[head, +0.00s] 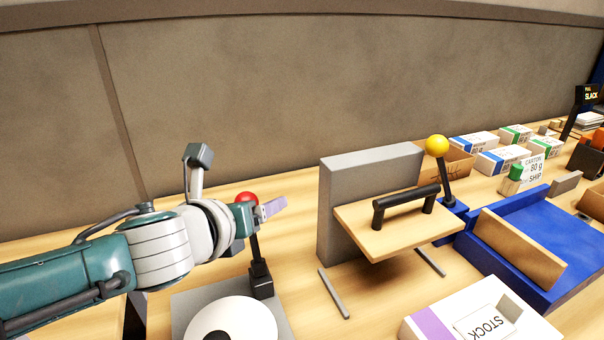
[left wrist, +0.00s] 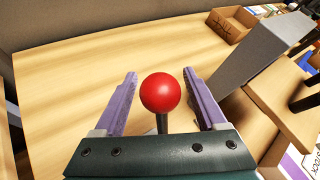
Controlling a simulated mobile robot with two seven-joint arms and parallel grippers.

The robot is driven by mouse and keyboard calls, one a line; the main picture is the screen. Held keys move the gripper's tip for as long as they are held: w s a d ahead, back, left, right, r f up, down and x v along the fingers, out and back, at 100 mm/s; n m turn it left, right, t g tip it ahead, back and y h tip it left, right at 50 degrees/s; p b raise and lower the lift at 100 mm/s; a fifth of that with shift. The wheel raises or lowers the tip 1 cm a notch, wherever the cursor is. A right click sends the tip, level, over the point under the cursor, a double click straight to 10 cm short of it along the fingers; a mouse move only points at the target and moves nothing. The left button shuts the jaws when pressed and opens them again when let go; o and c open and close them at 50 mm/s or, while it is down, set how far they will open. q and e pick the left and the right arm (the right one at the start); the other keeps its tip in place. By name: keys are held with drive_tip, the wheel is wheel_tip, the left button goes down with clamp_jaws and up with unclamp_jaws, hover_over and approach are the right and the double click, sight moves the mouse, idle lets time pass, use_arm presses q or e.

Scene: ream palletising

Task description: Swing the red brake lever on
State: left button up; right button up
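The red brake lever's ball knob (head: 246,198) sits on a dark upright post (head: 257,247) above a grey base plate (head: 287,305) with a white disc. My left gripper (head: 272,208) is at the height of the knob in the head view. In the left wrist view the red knob (left wrist: 161,93) stands between the two purple fingers of my left gripper (left wrist: 165,90), with gaps on both sides. The fingers are open and do not visibly touch the knob. My right gripper is not in view.
Right of the lever stands a grey upright block (head: 340,200) with a wooden board (head: 400,225) and black handle. A yellow-knobbed lever (head: 437,146), a blue tray (head: 545,225) and a STOCK ream (head: 480,315) are farther right. A wall (head: 250,100) runs behind the table.

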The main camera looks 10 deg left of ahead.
use_arm(q)
drive_tip(key=d+p+v, duration=0.1)
drive_tip(key=p+v, duration=0.3)
drive_tip(key=v, duration=0.6)
drive_tip(key=shift+a, duration=0.45)
drive_tip(key=s+a+n+g+y, duration=0.1)
drive_tip(key=s+n+g, duration=0.8)
drive_tip(key=s+n, duration=1.8)
drive_tip(key=w+r+n+p, duration=0.3)
drive_tip(key=r+n+p, duration=0.1)
drive_tip(key=r+p, duration=3.4)
drive_tip(key=shift+a+r+n, duration=0.15)
drive_tip(key=shift+r+n, duration=0.15)
drive_tip(key=shift+r, duration=0.15)
